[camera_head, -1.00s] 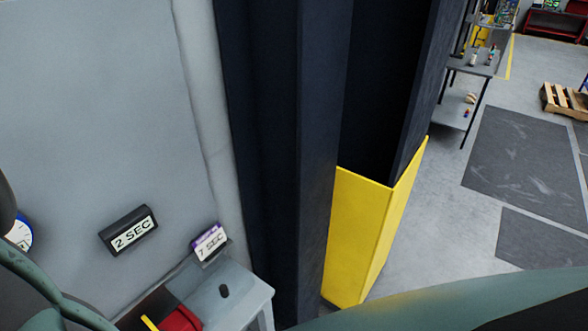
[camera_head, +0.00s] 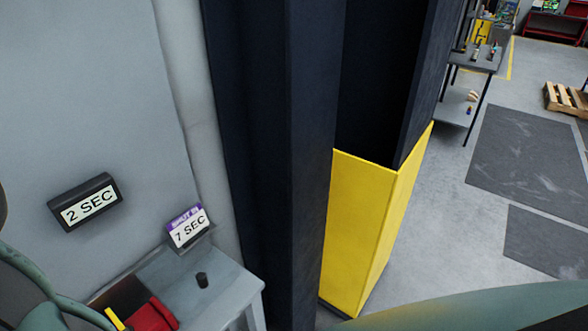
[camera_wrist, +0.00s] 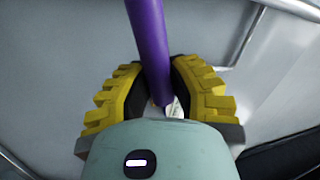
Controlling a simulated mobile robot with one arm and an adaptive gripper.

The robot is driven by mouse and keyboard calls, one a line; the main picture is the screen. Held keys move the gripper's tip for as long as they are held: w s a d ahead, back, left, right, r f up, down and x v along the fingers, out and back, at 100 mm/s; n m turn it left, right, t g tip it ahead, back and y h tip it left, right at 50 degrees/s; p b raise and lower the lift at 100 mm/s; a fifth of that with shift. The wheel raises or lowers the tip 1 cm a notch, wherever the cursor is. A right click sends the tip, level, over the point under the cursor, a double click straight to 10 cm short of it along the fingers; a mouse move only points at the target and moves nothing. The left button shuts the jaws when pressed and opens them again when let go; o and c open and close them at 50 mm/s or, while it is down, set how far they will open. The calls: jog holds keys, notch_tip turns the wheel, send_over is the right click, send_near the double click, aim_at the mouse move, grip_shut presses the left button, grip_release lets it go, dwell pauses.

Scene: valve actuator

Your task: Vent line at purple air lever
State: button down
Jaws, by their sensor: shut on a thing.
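In the wrist view, a purple lever (camera_wrist: 149,38) runs down from the top edge between the two yellow ribbed fingers of my gripper (camera_wrist: 158,95). The fingers are shut on the lever, with dark inner pads against its sides. The head view does not show the lever or the fingers. A purple-topped sign reading "7 SEC" (camera_head: 188,228) stands on the grey bench, and a dark sign reading "2 SEC" (camera_head: 88,204) is on the grey wall panel.
The grey bench (camera_head: 215,290) carries a small black knob (camera_head: 202,280) and a red object (camera_head: 150,314). A dark column with a yellow base guard (camera_head: 365,235) stands right of it. Open floor with dark mats (camera_head: 530,165), a pallet (camera_head: 568,100) and a table (camera_head: 478,60) lie beyond.

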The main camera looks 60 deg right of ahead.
jog(key=shift+d+f+m+h+b, duration=0.15)
jog(key=shift+f+m+h+b, duration=0.3)
jog(key=shift+f+m+b, duration=0.6)
jog(key=shift+d+f+m+h+b, duration=0.1)
jog(key=shift+f+m+h+b, duration=0.4)
jog(key=shift+m+b, duration=0.6)
jog(key=shift+m, duration=0.35)
jog(key=c, duration=0.8)
grip_release()
jog(key=shift+c, duration=0.2)
jog(key=shift+s, duration=0.1)
jog(key=v, duration=1.2)
jog(key=shift+f, duration=0.1)
